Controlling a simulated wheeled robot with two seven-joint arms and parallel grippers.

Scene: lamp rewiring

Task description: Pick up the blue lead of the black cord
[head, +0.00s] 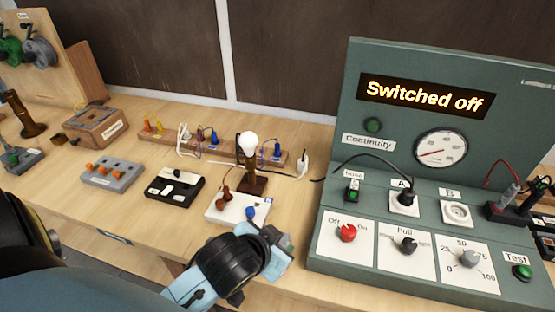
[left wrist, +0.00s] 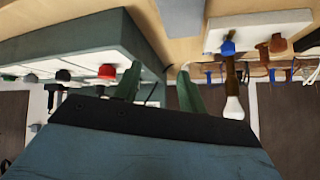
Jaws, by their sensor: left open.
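My left gripper (left wrist: 158,72) is open, with its two green fingers apart and nothing seen between them. In the head view its light-blue hand (head: 262,256) hangs at the table's front edge, between the white terminal block (head: 226,210) and the green test panel. A blue lead end (head: 277,151) stands at the right of the wooden rail behind the lamp (head: 249,150). More blue lead ends (head: 214,138) stand further left. I cannot tell which belongs to the black cord. A short dark cord piece (head: 317,180) shows at the panel's left edge. My right gripper is out of view.
The green test panel (head: 325,238) stands close on the right and reads "Switched off". A white plug (head: 303,162) stands by the rail. A black switch box (head: 174,186) and grey block (head: 112,174) lie left. Bare table (head: 292,212) lies between terminal block and panel.

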